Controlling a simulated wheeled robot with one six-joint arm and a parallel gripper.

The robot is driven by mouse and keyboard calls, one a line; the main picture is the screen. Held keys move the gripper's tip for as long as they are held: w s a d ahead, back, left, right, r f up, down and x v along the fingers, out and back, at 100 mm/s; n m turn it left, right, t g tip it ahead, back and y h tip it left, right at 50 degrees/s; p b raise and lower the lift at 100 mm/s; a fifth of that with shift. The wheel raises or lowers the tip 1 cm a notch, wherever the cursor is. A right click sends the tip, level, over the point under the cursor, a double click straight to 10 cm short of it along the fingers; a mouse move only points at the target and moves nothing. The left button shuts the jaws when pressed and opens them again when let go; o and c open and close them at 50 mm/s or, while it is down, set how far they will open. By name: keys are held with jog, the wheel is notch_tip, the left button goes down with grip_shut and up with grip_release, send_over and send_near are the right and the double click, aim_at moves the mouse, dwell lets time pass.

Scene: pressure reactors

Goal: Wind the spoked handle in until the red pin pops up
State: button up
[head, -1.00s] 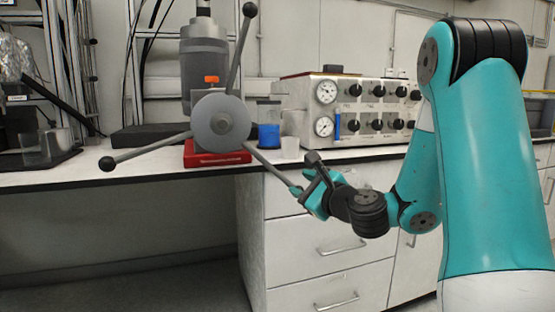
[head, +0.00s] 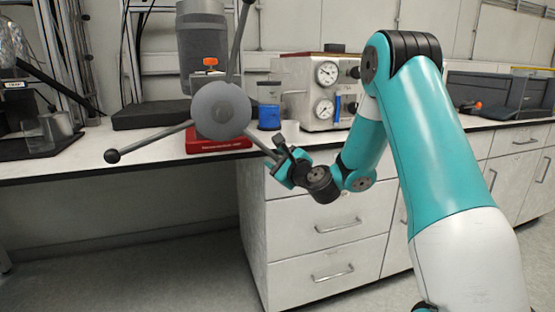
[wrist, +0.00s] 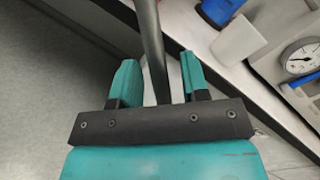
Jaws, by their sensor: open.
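The spoked handle has a round grey hub (head: 221,110) on the front of the grey reactor (head: 203,45). One spoke points up and one points left, ending in a black ball (head: 112,156). The third spoke runs down to the right to my gripper (head: 283,166). In the wrist view this spoke (wrist: 152,40) passes between the teal fingers of my gripper (wrist: 160,80), which are open with gaps beside it. The orange-red pin (head: 210,61) stands above the hub with a thin stem showing under its cap. The spoke's end is hidden by my gripper.
A red base (head: 215,142) sits under the reactor on the bench. White drawers (head: 325,215) are below my gripper. The floor at left is clear.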

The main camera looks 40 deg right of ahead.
grip_shut()
jog(key=a+f+m+b, duration=0.1)
jog(key=a, duration=0.1)
jog(key=w+a+f+m+b, duration=0.1)
jog(key=a+f+m, duration=0.1)
jog(key=shift+f+t, duration=0.1)
jog(key=shift+t, duration=0.3)
grip_release()
